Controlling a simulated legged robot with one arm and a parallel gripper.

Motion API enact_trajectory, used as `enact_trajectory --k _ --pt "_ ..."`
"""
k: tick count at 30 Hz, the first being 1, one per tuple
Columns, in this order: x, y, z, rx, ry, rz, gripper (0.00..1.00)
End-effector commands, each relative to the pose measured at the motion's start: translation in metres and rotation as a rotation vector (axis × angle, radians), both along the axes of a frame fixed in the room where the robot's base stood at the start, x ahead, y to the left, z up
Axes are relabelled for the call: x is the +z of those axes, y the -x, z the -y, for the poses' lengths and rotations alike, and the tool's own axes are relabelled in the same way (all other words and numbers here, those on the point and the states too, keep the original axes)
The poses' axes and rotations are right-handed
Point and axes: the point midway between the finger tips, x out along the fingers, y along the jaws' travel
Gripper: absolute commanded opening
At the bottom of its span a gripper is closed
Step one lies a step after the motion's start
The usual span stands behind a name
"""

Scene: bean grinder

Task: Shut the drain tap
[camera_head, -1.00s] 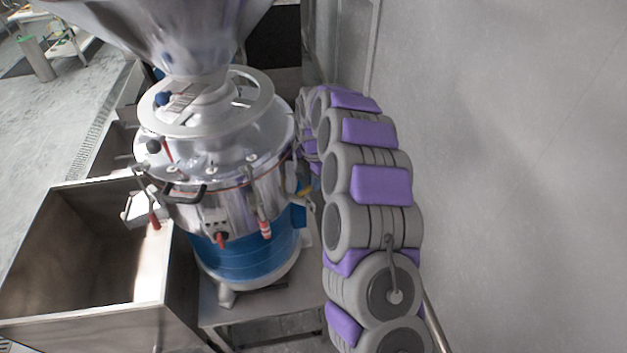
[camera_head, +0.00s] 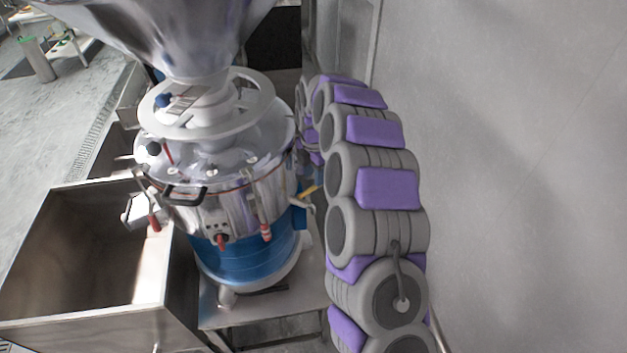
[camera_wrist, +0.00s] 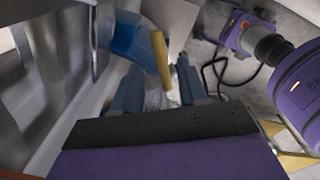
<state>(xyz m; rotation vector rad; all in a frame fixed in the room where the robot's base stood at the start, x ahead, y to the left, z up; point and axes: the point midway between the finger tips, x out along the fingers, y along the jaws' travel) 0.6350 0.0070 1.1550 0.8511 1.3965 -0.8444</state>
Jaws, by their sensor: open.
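The drain tap's yellow handle (camera_head: 309,191) shows at the right side of the steel and blue grinder (camera_head: 240,257). In the wrist view the yellow handle (camera_wrist: 161,60) stands nearly upright, slightly tilted, ahead of my gripper (camera_wrist: 160,84). My gripper's two blue-grey fingers are open, with the handle lined up in the gap between them. I cannot tell whether either finger touches it. The tap's body is mostly hidden. A blue part (camera_wrist: 129,38) of the machine is just left of the handle. In the head view my gripper is hidden.
A grey wall (camera_head: 510,170) stands close on the right, with my purple and grey arm between it and the grinder. An open steel bin (camera_head: 75,245) is at left. The grinder stands on a steel stand (camera_head: 265,308). The grinder's shiny side (camera_wrist: 50,70) fills the wrist view's left.

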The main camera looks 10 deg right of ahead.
Motion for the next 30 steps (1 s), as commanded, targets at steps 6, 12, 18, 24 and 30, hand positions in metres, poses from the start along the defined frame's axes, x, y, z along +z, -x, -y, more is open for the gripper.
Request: enact_trajectory --k 6,12,18,24,30 --pt "0.051 -0.002 0.000 0.001 0.001 0.006 0.42" --pt "0.093 -0.001 0.000 0.000 0.002 0.001 0.42" --pt "0.122 -0.001 -0.001 0.001 0.001 -0.002 0.42" --pt "0.134 -0.001 -0.001 0.002 0.002 0.001 0.42" --pt "0.134 -0.001 -0.001 0.002 0.001 0.000 0.42"
